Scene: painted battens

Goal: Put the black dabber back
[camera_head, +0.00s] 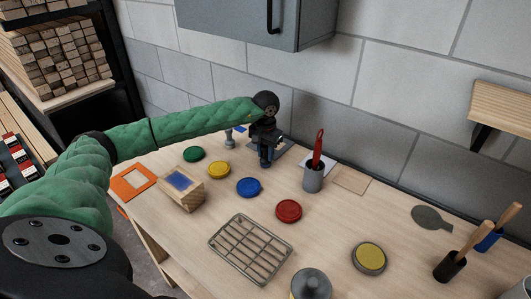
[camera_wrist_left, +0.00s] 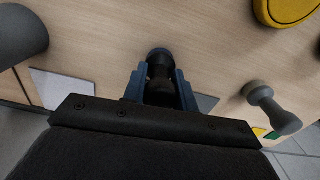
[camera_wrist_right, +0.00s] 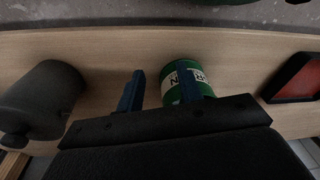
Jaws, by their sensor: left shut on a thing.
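The black dabber (camera_wrist_left: 158,72) is between the blue fingers of my left gripper (camera_wrist_left: 160,90), which is shut on it. Its round dark end shows between the fingertips in the left wrist view, over the wooden bench. In the head view my left gripper (camera_head: 266,158) points down at the back of the bench, near a grey square (camera_head: 284,146). The fingers mostly hide the dabber there, and I cannot tell whether it touches the surface. A grey dabber (camera_wrist_left: 268,105) stands beside it. My right gripper (camera_wrist_right: 160,92) is open, with a green tin (camera_wrist_right: 182,76) beyond its right finger.
A grey pot (camera_head: 313,179) with a red-handled tool stands right of my left gripper. Green (camera_head: 194,154), yellow (camera_head: 220,170), blue (camera_head: 249,187) and red (camera_head: 288,211) discs lie in front. A wire rack (camera_head: 250,249) lies nearer. The grey cabinet (camera_head: 240,22) hangs above.

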